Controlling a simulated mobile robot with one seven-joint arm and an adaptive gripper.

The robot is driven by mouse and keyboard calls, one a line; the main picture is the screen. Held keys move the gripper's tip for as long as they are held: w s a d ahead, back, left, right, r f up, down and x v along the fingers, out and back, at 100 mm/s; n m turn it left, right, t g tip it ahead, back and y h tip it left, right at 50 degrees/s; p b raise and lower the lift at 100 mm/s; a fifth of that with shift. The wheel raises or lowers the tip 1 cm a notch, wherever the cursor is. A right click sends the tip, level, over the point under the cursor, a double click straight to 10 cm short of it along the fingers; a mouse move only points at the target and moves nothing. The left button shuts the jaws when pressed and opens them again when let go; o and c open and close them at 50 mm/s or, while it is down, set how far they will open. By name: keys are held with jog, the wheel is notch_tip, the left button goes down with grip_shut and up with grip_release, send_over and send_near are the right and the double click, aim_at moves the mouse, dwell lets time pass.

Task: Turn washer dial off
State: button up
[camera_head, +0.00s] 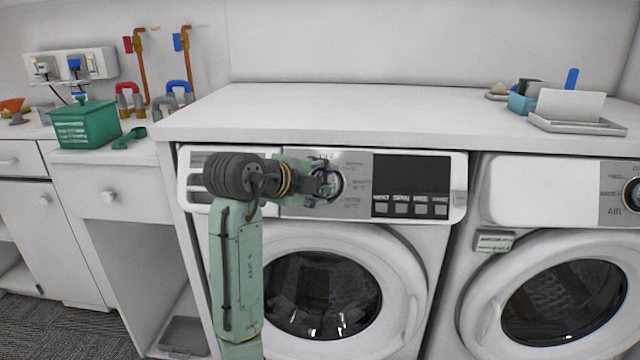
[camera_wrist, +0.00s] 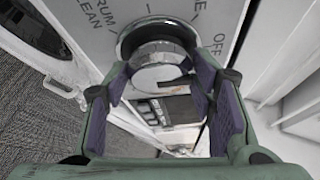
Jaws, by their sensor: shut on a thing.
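The washer dial (camera_wrist: 158,58) is a round, shiny metal knob in a dark ring on the washer's silver panel. It also shows in the head view (camera_head: 335,184), mostly hidden behind my gripper (camera_head: 322,183). In the wrist view, my gripper (camera_wrist: 161,76) has one purple-padded finger on each side of the dial and is shut on it. The OFF label (camera_wrist: 218,43) is right of the dial, near the right finger. "DRUM CLEAN" lettering is at the upper left. I cannot tell which mark the dial points to. The washer (camera_head: 440,208) has its round door closed.
A white countertop (camera_head: 350,110) runs just above the washer. A second machine (camera_head: 540,200) stands to the right with its own dial (camera_head: 632,194). A green box (camera_head: 85,124) and cabinets are on the left.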

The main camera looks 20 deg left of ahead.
jog(key=o, duration=1.1)
jog(key=shift+o, duration=0.2)
jog(key=v, duration=1.2)
